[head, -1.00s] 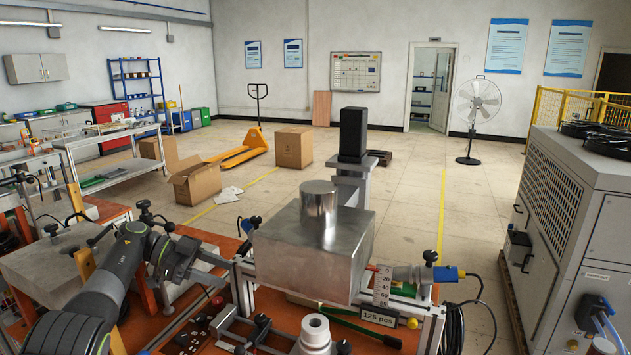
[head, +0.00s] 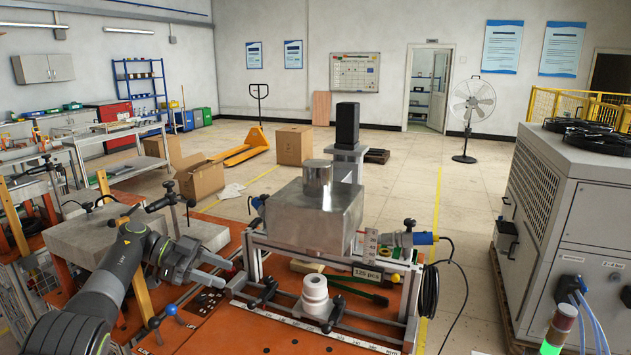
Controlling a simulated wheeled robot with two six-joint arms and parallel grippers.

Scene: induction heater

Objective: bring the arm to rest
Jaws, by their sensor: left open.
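My left arm comes in from the lower left, and my left gripper (head: 226,271) ends it over the orange bench top (head: 200,315). Its two grey fingers are apart, point right, and have nothing visible between them. The gripper is left of the induction heater's fixture, whose metal block (head: 312,222) carries a short metal cylinder (head: 318,174). A white stepped ceramic-like part (head: 315,292) stands upright on the fixture in front of the block, apart from the gripper. My right gripper is not in view.
A grey slab (head: 85,238) lies left of my arm. A blue-knobbed lever (head: 171,309) stands in front of the gripper. A large grey cabinet (head: 590,235) with a signal light (head: 556,335) is at right. Open floor lies beyond the bench.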

